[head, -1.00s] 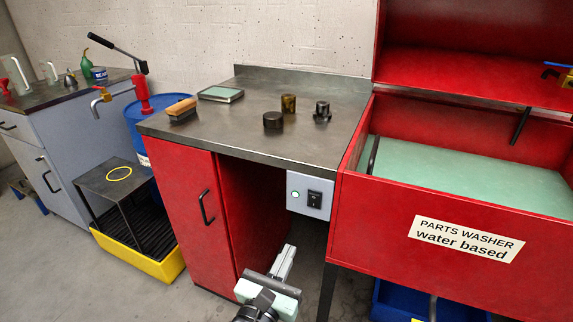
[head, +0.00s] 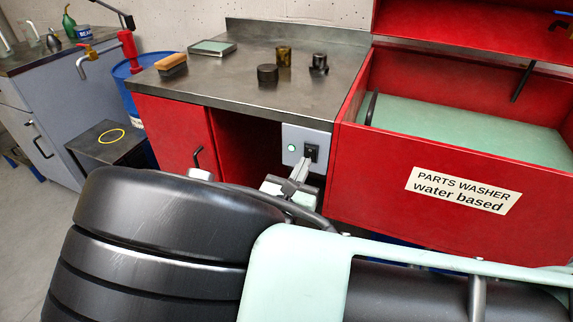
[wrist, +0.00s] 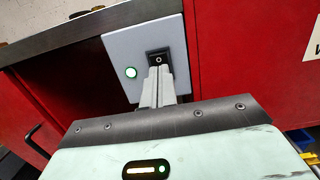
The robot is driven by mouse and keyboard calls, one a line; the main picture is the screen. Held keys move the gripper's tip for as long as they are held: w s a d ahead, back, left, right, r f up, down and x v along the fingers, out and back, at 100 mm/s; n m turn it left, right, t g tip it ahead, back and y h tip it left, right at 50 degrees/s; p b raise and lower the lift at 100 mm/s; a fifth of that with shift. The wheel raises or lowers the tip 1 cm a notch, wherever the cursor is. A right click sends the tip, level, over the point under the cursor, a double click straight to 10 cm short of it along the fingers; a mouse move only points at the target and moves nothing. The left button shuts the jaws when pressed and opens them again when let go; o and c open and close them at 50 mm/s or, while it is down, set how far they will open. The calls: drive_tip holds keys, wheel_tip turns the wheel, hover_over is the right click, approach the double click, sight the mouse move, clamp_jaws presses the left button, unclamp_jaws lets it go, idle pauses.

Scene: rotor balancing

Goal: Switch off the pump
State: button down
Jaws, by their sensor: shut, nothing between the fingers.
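The pump switch is a black rocker (head: 311,152) on a pale grey switch box (head: 296,134) under the bench's front edge. A round green lamp (head: 292,148) glows to the left of the rocker. My gripper (head: 299,168) is shut and empty, its fingertips just below the rocker in the head view. In the wrist view the closed fingertips (wrist: 159,72) lie at the lower part of the rocker (wrist: 158,57) and hide some of it. I cannot tell whether they touch it. The lamp (wrist: 130,72) is lit there too.
The red parts washer (head: 400,160) stands right of the box. The steel bench top (head: 225,75) above holds a brush (head: 172,65), a tray and several dark metal parts. A red cabinet door (head: 170,130) is to the left. My arm covers the lower foreground.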

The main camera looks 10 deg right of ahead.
sight(310, 154)
drive_tip(key=shift+b+x, duration=0.3)
drive_tip(key=shift+x, duration=1)
